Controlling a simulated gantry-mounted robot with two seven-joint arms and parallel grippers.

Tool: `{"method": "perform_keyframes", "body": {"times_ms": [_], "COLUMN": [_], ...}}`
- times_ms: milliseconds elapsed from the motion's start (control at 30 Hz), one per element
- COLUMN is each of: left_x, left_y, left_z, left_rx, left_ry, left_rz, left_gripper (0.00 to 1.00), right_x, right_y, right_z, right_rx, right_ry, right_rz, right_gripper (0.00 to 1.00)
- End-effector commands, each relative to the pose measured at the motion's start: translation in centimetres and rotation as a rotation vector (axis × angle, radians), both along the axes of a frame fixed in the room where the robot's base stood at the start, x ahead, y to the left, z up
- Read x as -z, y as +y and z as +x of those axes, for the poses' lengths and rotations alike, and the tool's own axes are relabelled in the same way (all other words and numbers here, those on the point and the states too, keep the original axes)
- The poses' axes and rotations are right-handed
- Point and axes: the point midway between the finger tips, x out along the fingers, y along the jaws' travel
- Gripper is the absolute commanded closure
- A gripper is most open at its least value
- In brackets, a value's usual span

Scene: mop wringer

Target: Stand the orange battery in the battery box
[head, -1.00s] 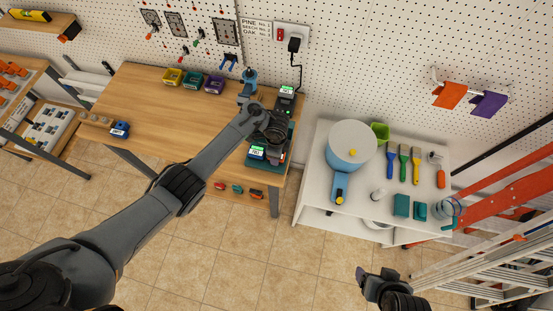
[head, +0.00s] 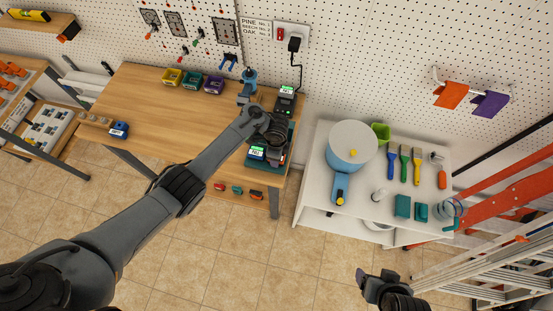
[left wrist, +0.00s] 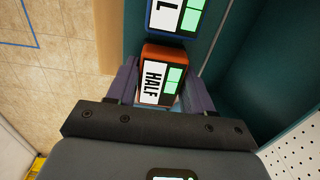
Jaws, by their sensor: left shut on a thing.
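The orange battery (left wrist: 161,78), labelled HALF with green bars, is between the fingers of my left gripper (left wrist: 160,88) in the left wrist view. My left gripper is shut on it. A blue battery (left wrist: 177,16) with a similar label stands close beside it; it also shows in the head view (head: 257,152). Teal surfaces of what looks like the battery box (left wrist: 225,45) lie around both. I cannot tell whether the orange battery touches its bottom. In the head view my left gripper (head: 275,148) is over the bench's right end. My right gripper (head: 376,276) hangs over the floor, away from everything.
A charger (head: 286,92) with a lit green label stands at the back of the wooden bench (head: 180,110). Several coloured bins (head: 192,81) and a blue item (head: 119,129) are further left. A white table (head: 310,190) with a blue pot stands to the right.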

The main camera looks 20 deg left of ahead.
Motion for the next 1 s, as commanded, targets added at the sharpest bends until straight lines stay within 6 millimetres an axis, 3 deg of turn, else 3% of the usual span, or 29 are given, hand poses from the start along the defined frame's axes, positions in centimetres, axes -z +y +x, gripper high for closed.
{"method": "perform_keyframes", "body": {"times_ms": [433, 467, 633, 1000], "left_x": [0.15, 0.13, 0.15, -0.22], "left_y": [0.01, 0.0, 0.0, -0.03], "left_z": [0.05, 0.05, 0.03, -0.01], "left_rx": [0.0, 0.0, 0.0, 0.0], "left_ry": [-0.001, -0.001, -0.001, 0.001], "left_rz": [0.0, 0.0, 0.0, -0.001], "left_gripper": [0.78, 0.44, 0.19, 0.19], "right_x": [0.05, 0.03, 0.03, -0.19], "right_y": [-0.06, -0.05, 0.03, 0.16], "right_z": [-0.01, 0.0, 0.0, 0.02], "right_rx": [-0.001, -0.001, 0.001, 0.004], "right_ry": [0.0, 0.0, 0.0, 0.0], "right_rz": [-0.002, -0.002, 0.001, 0.007], "right_gripper": [0.23, 0.23, 0.23, 0.23]}}
